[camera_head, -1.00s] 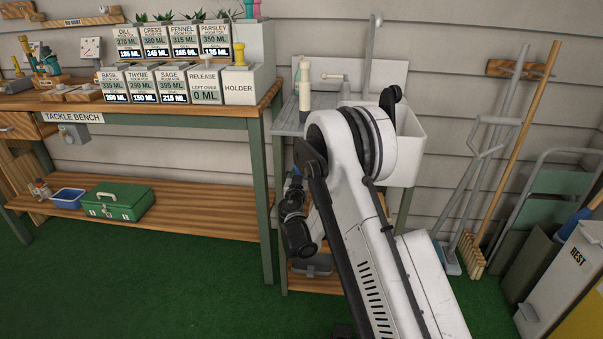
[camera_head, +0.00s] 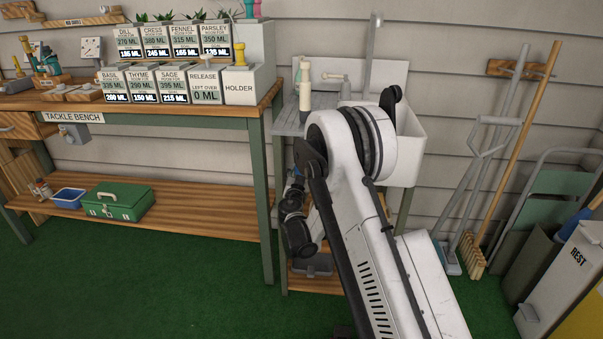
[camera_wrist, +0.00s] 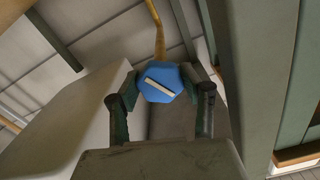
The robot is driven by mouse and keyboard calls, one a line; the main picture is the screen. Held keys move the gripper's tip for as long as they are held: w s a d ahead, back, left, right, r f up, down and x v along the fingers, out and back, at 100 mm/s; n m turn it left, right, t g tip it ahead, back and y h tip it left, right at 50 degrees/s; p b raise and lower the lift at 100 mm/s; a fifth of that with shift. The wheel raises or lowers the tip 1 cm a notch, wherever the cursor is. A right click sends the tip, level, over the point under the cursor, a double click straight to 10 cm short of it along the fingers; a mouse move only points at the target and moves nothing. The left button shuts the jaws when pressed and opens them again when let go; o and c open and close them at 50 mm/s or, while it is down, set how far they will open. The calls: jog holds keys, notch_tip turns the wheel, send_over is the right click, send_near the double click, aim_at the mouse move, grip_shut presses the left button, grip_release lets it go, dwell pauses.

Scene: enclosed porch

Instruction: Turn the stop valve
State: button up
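In the wrist view, the stop valve shows as a blue, many-sided knob (camera_wrist: 160,75) with a pale bar across its face. The bar lies at a slant, its right end lower. A brass-coloured pipe (camera_wrist: 155,22) runs up behind it. My gripper (camera_wrist: 161,88) has one dark green finger on each side of the knob, and both fingertips appear to touch its sides. The valve cannot be made out in the head view, where my white arm covers much of the area below the sink.
The white sink (camera_head: 409,160) stands right of the tackle bench (camera_head: 190,115). Beneath it is a wooden shelf (camera_head: 318,285). A broom (camera_head: 515,150) and other long tools lean against the wall at right. Pale surfaces surround my gripper closely in the wrist view. Green floor lies open at front left.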

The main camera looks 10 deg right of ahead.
jog(key=o, duration=0.4)
jog(key=shift+o, duration=0.2)
notch_tip(320, 180, up, 10)
dwell(0.4)
